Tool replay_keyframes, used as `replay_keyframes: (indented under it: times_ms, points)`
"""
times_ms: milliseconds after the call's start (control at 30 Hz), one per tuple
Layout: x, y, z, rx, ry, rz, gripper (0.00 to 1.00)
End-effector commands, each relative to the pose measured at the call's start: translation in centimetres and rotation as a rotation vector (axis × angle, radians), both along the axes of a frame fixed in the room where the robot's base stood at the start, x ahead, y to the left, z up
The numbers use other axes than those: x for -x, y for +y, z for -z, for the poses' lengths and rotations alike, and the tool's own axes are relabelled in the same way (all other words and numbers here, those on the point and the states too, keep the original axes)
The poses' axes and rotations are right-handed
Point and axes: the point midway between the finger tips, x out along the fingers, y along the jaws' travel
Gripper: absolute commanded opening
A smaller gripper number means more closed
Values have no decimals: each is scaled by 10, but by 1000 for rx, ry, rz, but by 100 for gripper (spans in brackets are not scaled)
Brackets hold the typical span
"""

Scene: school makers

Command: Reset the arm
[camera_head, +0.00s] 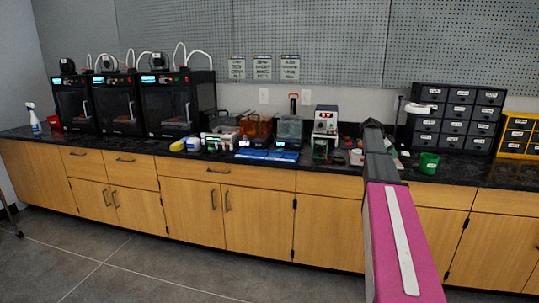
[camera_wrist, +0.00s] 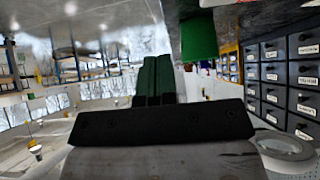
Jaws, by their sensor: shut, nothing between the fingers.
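My arm (camera_head: 403,235), with a magenta cover and a dark grey far part, reaches from the lower right of the head view out over the counter. Its far end stands over the counter edge, and the fingers cannot be made out there. In the wrist view my gripper (camera_wrist: 152,80) shows as two dark green fingers close together on a wide black base. It is shut and empty. The wrist picture looks upside down, with a green cup (camera_wrist: 198,36) just beyond the fingers to the upper right. The cup also stands on the counter right of my arm (camera_head: 429,163).
A black counter (camera_head: 235,155) on wooden cabinets (camera_head: 190,199) runs along the wall. It holds several 3D printers (camera_head: 178,103), bins, a blue tray (camera_head: 267,155), a power unit (camera_head: 325,122), black drawers (camera_head: 457,112) and yellow drawers (camera_head: 517,135). The floor in front is clear.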

Motion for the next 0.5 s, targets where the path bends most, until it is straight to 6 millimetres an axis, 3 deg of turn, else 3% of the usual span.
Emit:
replay_keyframes:
  times_ms: [233, 500]
  points:
    - [9, 17, 20, -37, 35, -60, 0]
    - [28, 53, 61, -115, 108, -194, 0]
